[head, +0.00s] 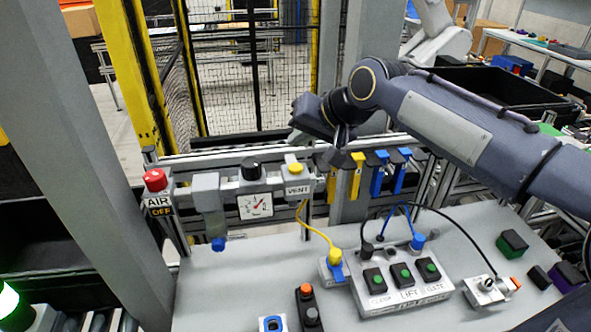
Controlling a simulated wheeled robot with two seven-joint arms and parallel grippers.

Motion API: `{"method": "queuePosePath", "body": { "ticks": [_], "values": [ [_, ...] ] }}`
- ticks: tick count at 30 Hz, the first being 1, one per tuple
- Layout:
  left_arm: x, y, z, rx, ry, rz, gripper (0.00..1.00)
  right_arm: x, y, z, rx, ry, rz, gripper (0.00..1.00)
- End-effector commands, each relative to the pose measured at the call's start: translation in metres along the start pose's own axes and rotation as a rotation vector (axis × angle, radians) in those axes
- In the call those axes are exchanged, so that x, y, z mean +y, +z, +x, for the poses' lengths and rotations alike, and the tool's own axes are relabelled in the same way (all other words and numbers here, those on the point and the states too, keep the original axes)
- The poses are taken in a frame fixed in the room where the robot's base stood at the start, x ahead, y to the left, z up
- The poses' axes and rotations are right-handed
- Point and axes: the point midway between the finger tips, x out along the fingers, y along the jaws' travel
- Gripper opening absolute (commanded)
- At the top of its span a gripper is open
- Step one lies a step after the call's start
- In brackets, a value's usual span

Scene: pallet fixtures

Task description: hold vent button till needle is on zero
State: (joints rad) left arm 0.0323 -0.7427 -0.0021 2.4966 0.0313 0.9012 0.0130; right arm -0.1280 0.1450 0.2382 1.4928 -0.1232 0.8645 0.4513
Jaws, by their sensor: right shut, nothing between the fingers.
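The yellow vent button (294,160) tops a grey block labelled VENT on the rail. My right gripper (299,136) is shut and empty, a little above the button. A small gap shows between the fingers and the button, though depth is hard to judge. The pressure gauge (255,206) is a white square dial left of the VENT label, with a black knob above. Its red needle points up and to the right; the scale numbers are too small to read. My left gripper is not in view.
A red knob (155,180) sits above an AIR OFF sign at left. Yellow and blue hanging tags (377,174) are right of the button. A control box (405,290) with several green buttons and cables stands on the grey table (230,285). A mesh fence is behind.

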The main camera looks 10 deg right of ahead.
Motion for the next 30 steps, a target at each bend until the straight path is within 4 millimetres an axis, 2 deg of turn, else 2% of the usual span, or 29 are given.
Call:
{"method": "queuePosePath", "body": {
  "ticks": [3, 9, 30],
  "values": [
    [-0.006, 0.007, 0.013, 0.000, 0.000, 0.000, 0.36, 0.011, 0.011, 0.014, 0.000, 0.000, 0.001, 0.00],
    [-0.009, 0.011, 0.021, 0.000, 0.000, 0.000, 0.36, 0.016, 0.016, 0.022, 0.000, -0.001, 0.000, 0.00],
    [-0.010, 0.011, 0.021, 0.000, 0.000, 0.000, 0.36, 0.017, 0.017, 0.023, 0.000, -0.001, 0.000, 0.00]
  ]
}}
